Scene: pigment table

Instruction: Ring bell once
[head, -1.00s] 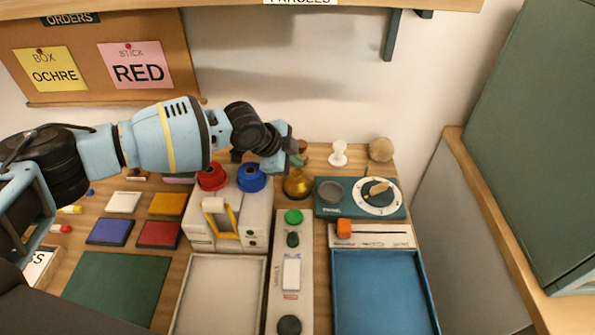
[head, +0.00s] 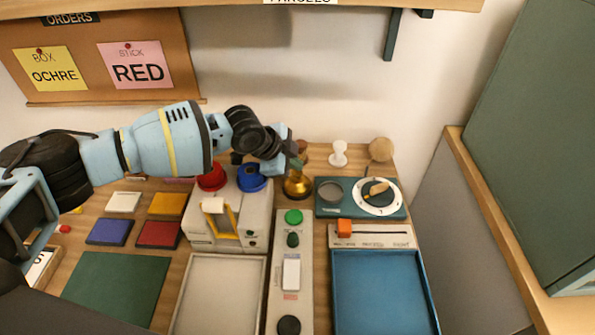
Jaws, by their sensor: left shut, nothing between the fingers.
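The small brass bell (head: 297,186) stands on the wooden table behind the control strip, to the right of the blue knob. My left gripper (head: 296,161) comes in from the left and is shut and empty. Its fingertips are over the bell's top and hide part of it. I cannot tell whether they touch it. My right gripper is not in view.
A pale machine (head: 228,232) with red (head: 212,178) and blue (head: 250,179) knobs stands left of the bell. A teal dial unit (head: 330,205) is close on its right. A white stamp (head: 339,154) and a round wooden knob (head: 381,150) stand behind.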

